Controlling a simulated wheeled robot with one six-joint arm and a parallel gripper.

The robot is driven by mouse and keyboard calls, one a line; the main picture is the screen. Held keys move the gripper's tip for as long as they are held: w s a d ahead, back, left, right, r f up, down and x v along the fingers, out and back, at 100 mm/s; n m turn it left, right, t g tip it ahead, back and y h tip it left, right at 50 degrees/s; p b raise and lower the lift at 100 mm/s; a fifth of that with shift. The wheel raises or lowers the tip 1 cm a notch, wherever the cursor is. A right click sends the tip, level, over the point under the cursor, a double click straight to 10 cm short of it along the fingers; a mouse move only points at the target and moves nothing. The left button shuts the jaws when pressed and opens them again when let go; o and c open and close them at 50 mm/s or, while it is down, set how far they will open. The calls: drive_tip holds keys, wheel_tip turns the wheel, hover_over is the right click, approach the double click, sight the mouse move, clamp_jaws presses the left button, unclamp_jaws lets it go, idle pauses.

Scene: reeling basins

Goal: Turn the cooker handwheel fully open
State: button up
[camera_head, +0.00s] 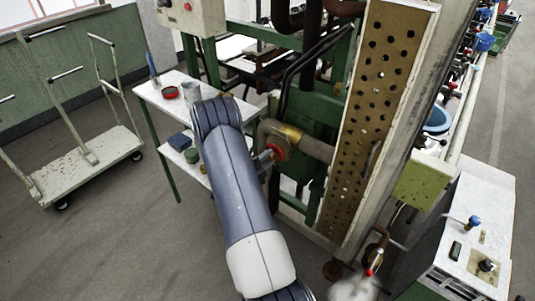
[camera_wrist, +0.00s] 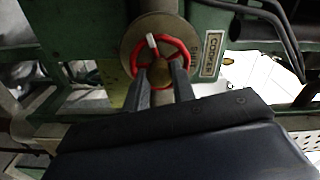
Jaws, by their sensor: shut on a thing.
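The cooker handwheel is a red ring with spokes. In the wrist view the handwheel (camera_wrist: 187,50) faces the camera in front of a round flange (camera_wrist: 128,42) on the green machine, with a pale mark on its upper rim. My gripper (camera_wrist: 163,72) reaches up to it, its two dark fingers shut on the lower part of the wheel. In the head view the handwheel (camera_head: 278,152) shows at the pipe by the brass fitting. There my arm covers the gripper and part of the wheel. How far the wheel is turned I cannot tell.
A thick pipe (camera_head: 315,148) runs right from the valve to a perforated panel (camera_head: 378,95). A white side table (camera_head: 160,92) with a red bowl and cans stands left of my arm. A flat trolley (camera_head: 85,165) stands farther left. Floor between is clear.

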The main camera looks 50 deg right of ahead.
drive_tip(key=n+p, duration=0.2)
drive_tip(key=n, duration=0.5)
drive_tip(key=shift+n+p, duration=0.35)
drive_tip(key=shift+n, duration=0.05)
drive_tip(key=o, duration=0.8)
drive_tip(key=shift+o, duration=0.2)
drive_tip(key=shift+a, duration=0.15)
